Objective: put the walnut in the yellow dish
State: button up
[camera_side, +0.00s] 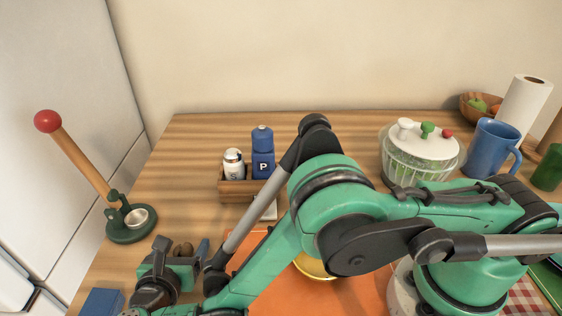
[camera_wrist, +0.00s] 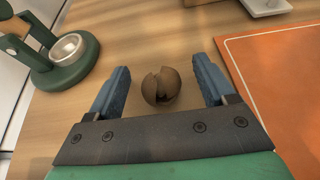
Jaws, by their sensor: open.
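The walnut (camera_wrist: 161,87) is a round brown nut with a dark split, lying on the wooden counter. My gripper (camera_wrist: 160,88) is open, with its blue fingers on either side of the walnut and visible gaps to both. In the side view the walnut (camera_side: 183,248) is partly hidden beside my gripper (camera_side: 184,247), low at the left. The yellow dish (camera_side: 316,267) is on the orange mat, mostly hidden behind my arm. The dish is not in the wrist view.
A green nutcracker-like stand (camera_side: 131,221) with a metal cup and red-knobbed lever is at the left. The orange mat (camera_wrist: 285,80) lies right of the walnut. A wooden caddy (camera_side: 238,189) with shakers stands behind. A blue block (camera_side: 102,302) is at the front left.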

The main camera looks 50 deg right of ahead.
aim_at(182, 244)
grip_shut()
jog(key=shift+r, duration=0.2)
notch_tip(182, 244, up, 20)
jog(key=f, duration=0.1)
jog(key=w+d+r+n+t+y, duration=0.1)
jog(key=d+r+n+t+y, duration=0.1)
jog(key=d, duration=0.8)
jog(key=w+d+r+n+t+y, duration=0.1)
jog(key=d+r+n+y, duration=0.2)
jog(key=d+r, duration=0.3)
jog(key=d+n, duration=0.1)
jog(key=d, duration=0.2)
jog(key=shift+w+d+r+t+y, duration=0.2)
jog(key=shift+w+d+t+y, duration=0.1)
jog(key=shift+d+t+y, duration=0.1)
